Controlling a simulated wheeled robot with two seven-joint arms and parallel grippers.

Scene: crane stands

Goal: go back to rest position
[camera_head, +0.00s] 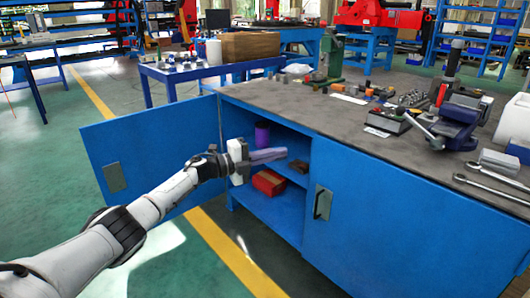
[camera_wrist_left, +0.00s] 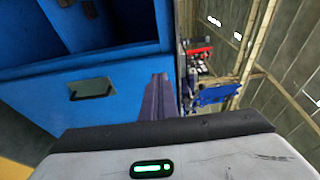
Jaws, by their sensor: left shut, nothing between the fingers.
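My left arm reaches in from the lower left in the head view. My left gripper (camera_head: 284,153) is shut and empty, its fingers in front of the open compartment of the blue cabinet (camera_head: 370,220). In the left wrist view the shut fingers (camera_wrist_left: 160,78) point up, beside a blue panel with a dark handle (camera_wrist_left: 92,88). Whether the fingertips are inside the opening or just in front of it, I cannot tell. My right gripper is in neither view.
The cabinet's left door (camera_head: 150,150) stands open, close to my left arm. A purple cylinder (camera_head: 262,134) and a red box (camera_head: 269,182) sit on shelves inside. The worktop carries a vise (camera_head: 455,122) and several tools.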

